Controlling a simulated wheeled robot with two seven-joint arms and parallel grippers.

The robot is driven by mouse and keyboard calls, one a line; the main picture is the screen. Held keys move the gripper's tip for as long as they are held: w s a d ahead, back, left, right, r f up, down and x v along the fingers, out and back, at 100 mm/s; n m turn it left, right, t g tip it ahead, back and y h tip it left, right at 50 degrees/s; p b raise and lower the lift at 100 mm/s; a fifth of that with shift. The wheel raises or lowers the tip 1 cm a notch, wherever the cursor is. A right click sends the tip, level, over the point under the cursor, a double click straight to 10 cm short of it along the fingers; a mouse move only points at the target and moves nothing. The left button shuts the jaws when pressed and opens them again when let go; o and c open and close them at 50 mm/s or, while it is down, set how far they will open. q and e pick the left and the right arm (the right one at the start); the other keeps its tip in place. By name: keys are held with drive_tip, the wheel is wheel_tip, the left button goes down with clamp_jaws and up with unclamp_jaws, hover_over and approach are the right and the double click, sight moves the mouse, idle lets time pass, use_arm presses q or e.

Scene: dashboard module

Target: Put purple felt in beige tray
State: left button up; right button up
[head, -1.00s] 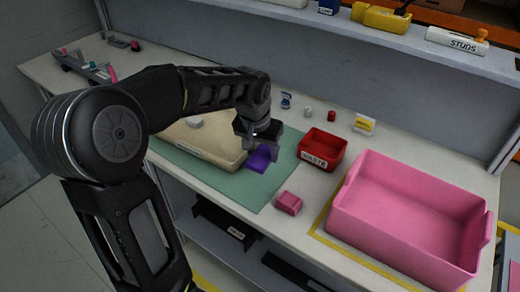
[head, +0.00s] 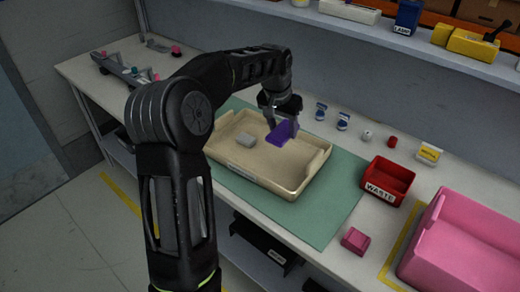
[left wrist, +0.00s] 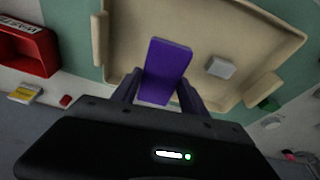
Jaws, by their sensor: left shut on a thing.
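The purple felt (head: 281,132) is a flat purple piece held by my left gripper (head: 283,122). The left gripper is shut on it, and the felt is over the beige tray (head: 290,184) in the head view. In the left wrist view the felt (left wrist: 165,68) sits between the two fingers, with the beige tray (left wrist: 240,20) behind it. The felt seems to hang above the tray floor; the exact height is hard to tell. A light grey block (head: 245,140) lies inside the tray. My right gripper is not in view.
The tray stands on a green mat (head: 328,222). A red waste bin (head: 388,182), a pink block (head: 355,240) and a large pink bin (head: 465,245) are to the right. Several small items, including a yellow-and-white box (head: 429,153), stand along the back below a shelf (head: 400,38).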

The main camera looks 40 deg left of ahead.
use_arm(q)
drive_tip(key=shift+d, duration=0.1)
hover_over(282, 159)
drive_tip(key=s, duration=0.1)
drive_tip(key=shift+f+p, duration=0.3)
drive_tip(key=shift+f, duration=2.2)
drive_tip(key=shift+d, duration=0.1)
drive_tip(key=shift+f+p, duration=0.4)
drive_tip(key=shift+f, duration=2.1)
drive_tip(key=shift+f, duration=0.25)
drive_tip(key=o, duration=1.3)
drive_tip(key=shift+r, duration=0.1)
drive_tip(key=shift+r, duration=0.15)
